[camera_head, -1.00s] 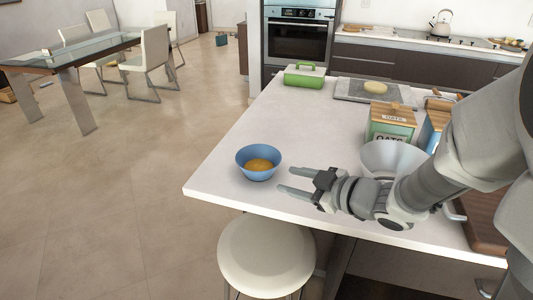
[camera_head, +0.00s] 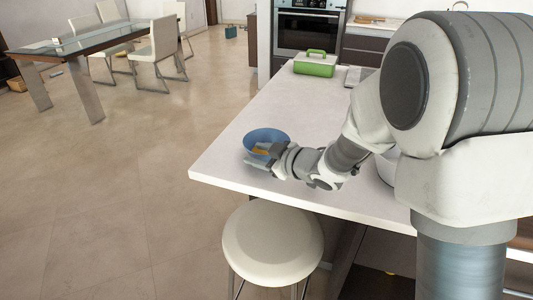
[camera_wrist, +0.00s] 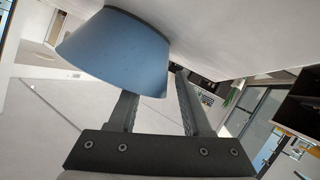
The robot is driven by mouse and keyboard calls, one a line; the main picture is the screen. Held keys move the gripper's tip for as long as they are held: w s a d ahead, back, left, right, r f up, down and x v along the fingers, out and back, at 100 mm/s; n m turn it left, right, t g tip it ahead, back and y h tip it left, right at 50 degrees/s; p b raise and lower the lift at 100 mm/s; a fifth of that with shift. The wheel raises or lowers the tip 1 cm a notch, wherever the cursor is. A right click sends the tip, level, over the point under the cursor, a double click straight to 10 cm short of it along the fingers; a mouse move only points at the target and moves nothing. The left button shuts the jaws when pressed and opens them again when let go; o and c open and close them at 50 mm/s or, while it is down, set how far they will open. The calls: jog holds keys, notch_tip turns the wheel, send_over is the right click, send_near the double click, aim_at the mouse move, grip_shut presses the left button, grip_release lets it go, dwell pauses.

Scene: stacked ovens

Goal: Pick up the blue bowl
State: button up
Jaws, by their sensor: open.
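In the wrist view the bowl (camera_wrist: 115,50) fills the upper left, ahead of and partly across one finger. The gripper (camera_wrist: 155,100) shows two fingers apart with a gap between them. The bowl's wall overlaps the left finger's tip; I cannot tell whether they touch.
The white counter (camera_head: 230,165) is clear around the bowl, with its edge close by. A white stool (camera_head: 272,240) stands below that edge. A green container (camera_head: 315,65) stands at the far end. A white bowl (camera_head: 386,166) is partly hidden behind my arm.

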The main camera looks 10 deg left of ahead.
jog(key=shift+w+a+f, duration=0.25)
jog(key=shift+w+a, duration=0.15)
jog(key=shift+a, duration=0.15)
grip_shut()
